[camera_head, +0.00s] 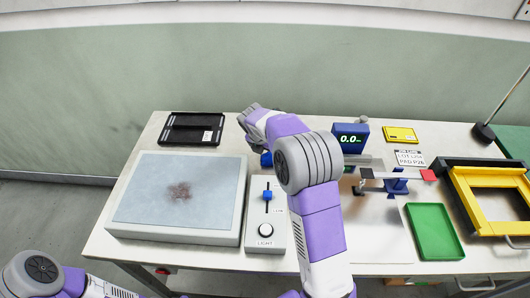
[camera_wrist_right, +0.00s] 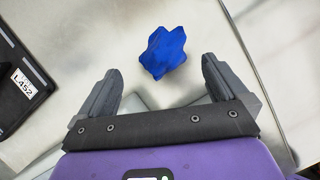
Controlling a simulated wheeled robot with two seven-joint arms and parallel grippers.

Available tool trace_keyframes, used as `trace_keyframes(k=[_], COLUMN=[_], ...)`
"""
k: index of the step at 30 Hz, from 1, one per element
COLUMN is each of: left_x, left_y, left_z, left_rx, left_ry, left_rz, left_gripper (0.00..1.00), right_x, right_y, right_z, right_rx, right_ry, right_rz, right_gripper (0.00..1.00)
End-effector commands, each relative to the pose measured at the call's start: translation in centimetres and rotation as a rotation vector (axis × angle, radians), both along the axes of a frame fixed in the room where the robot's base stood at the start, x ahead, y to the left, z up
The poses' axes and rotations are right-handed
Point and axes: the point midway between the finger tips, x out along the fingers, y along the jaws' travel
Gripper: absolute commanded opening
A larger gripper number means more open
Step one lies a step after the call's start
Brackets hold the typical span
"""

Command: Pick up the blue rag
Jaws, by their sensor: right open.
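The blue rag (camera_wrist_right: 163,52) lies crumpled on the pale table top in the right wrist view. It sits beyond the fingertips, roughly centred between them, and no finger touches it. In the head view only a small part of the rag (camera_head: 266,159) shows; my right arm hides the rest. My right gripper (camera_wrist_right: 161,72) is open and empty, its two dark fingers spread wide. In the head view the right gripper (camera_head: 250,117) is over the table's back edge, partly hidden by its own wrist. My left arm shows at the lower left, with its gripper out of frame.
A black tray (camera_head: 191,129) lies to the left of the rag. A light panel (camera_head: 180,195) with a stained top and a control box (camera_head: 265,240) stand in front. A blue display (camera_head: 350,138), a green tray (camera_head: 434,232) and a yellow frame (camera_head: 490,200) are to the right.

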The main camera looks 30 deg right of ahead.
Motion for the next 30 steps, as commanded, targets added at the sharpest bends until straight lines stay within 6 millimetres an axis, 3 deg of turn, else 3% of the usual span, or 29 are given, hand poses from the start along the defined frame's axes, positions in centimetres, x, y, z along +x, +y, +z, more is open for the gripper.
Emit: trace_keyframes(k=[13,21,23,30], left_x=[0.0,0.0,0.0,0.0], left_y=[0.0,0.0,0.0,0.0], left_z=[-1.8,-1.8,-1.8,-1.8], left_rx=[0.000,0.000,0.000,0.000], left_ry=[0.000,0.000,0.000,0.000], left_rz=[0.000,0.000,0.000,0.000], left_gripper=[0.43,0.43,0.43,0.43], right_x=[1.0,1.2,1.2,1.2], right_y=[-1.7,-2.0,-2.0,-2.0], right_z=[-5.3,-5.9,-5.9,-5.9], right_rx=[0.000,0.001,0.001,0.001], right_ry=[0.001,0.001,0.000,0.000], right_rz=[-0.003,0.000,-0.001,-0.001], right_gripper=[1.00,1.00,0.94,0.57])
